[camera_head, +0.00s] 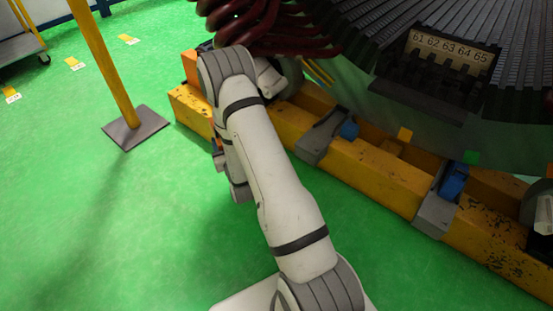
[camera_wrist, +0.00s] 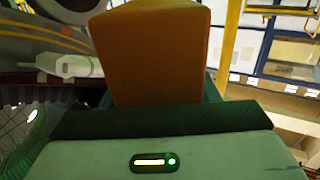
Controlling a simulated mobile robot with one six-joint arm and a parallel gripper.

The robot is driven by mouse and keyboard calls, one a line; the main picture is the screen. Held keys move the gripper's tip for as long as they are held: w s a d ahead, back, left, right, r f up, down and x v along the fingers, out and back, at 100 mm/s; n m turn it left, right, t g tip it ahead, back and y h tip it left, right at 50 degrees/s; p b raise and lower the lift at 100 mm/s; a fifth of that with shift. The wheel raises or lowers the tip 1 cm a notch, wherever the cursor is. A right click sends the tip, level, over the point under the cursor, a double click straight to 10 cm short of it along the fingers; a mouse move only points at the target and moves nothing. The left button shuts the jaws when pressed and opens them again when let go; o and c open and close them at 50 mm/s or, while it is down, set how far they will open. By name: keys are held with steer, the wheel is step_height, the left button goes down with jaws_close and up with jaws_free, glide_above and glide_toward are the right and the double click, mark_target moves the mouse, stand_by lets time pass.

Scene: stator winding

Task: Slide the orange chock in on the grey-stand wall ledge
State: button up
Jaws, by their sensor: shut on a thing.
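The orange chock (camera_wrist: 152,50) fills the upper middle of the wrist view, upright in front of my gripper (camera_wrist: 152,105). My gripper is shut on it; its fingertips are largely hidden by the chock and the dark gripper front. Grey stands with blue parts sit along the yellow beam: one near the middle (camera_head: 318,142), one further right (camera_head: 436,212). I cannot make out the wall ledge.
The large stator (camera_head: 400,85) with dark red coils (camera_head: 265,25) rises above the yellow beam (camera_head: 375,178), close to my wrist. A yellow post (camera_head: 106,65) on a dark base plate (camera_head: 136,127) stands to the left. Green floor lies open at left.

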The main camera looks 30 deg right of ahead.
steer(key=s+d+f+m+g+h+p, duration=0.2)
steer(key=s+d+f+m+g+h, duration=0.1)
steer(key=d+f+m+g+h, duration=1.15)
steer(key=n+t+b, duration=0.2)
steer(key=t+b, duration=0.2)
steer(key=b, duration=0.8)
glide_above(319, 136)
steer(key=v, duration=0.5)
steer(key=shift+g, duration=0.25)
steer(key=f, duration=0.4)
steer(key=shift+s+a+f, duration=0.15)
steer(key=shift+s+f, duration=0.05)
steer(key=shift+f, duration=0.15)
steer(key=shift+x, duration=1.15)
steer(key=shift+w+a+f, duration=0.1)
steer(key=shift+w+a, duration=0.05)
steer(key=shift+w, duration=0.05)
steer(key=shift+f, duration=0.35)
steer(key=shift+x, duration=1.35)
steer(key=o, duration=1.2)
steer(key=shift+r, duration=0.1)
steer(key=shift+c, duration=0.2)
